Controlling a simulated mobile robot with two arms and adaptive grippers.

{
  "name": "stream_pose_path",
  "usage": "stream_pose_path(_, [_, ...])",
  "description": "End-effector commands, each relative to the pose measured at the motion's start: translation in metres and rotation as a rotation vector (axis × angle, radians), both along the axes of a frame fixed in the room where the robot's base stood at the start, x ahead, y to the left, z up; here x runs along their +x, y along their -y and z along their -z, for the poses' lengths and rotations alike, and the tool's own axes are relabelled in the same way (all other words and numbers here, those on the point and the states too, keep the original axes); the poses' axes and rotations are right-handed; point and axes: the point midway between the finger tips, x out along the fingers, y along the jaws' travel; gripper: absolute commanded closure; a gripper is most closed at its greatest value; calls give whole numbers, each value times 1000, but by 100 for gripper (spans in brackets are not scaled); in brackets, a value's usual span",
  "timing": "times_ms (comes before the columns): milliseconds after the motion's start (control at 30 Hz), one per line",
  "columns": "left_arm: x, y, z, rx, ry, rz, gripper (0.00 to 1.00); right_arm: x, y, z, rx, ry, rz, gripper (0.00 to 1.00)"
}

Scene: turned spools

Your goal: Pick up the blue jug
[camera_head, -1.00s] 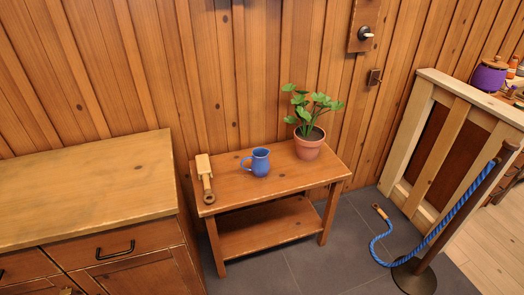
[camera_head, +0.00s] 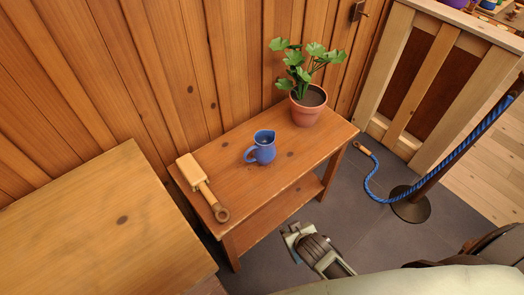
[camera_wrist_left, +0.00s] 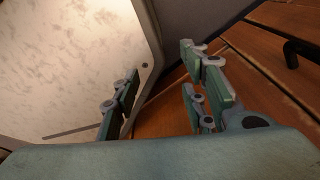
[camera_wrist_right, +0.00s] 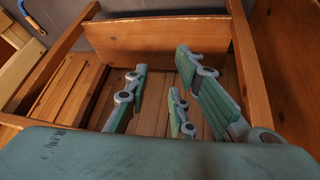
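The blue jug (camera_head: 261,148) stands upright on the top of the small wooden table (camera_head: 232,148), its handle toward the lower left in the head view. My right gripper (camera_head: 292,235) is in front of the table, below its top and apart from the jug. In the right wrist view my right gripper (camera_wrist_right: 162,72) is open and empty, facing the table's lower part; the jug is not in that view. My left gripper (camera_wrist_left: 160,65) is open and empty in the left wrist view, near a wooden cabinet front, and is outside the head view.
A potted plant (camera_head: 307,106) stands behind and right of the jug. A wooden mallet-like tool (camera_head: 202,187) lies to its left. A wooden cabinet (camera_head: 110,225) is at left. A blue rope (camera_head: 420,169) hangs from a post at right. Bare tabletop surrounds the jug.

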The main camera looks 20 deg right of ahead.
Motion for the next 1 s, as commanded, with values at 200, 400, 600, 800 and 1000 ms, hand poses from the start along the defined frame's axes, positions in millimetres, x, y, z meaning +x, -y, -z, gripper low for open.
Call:
stream_pose_path(200, [-7,9,5,-10,-9,2,60,46,-9,-80,9,156,27,77])
stream_pose_path(400, [-10,7,6,-8,-13,2,60,113,-32,-124,59,420,-18,77])
stream_pose_path(600, [-5,2,7,-2,-7,0,60,150,-61,-157,136,593,-106,77])
stream_pose_path(800, [-2,0,7,0,-1,-2,60,168,-76,-166,177,648,-150,77])
stream_pose_path(1000, [-1,0,6,0,0,-2,60,188,-79,-160,177,648,-150,77])
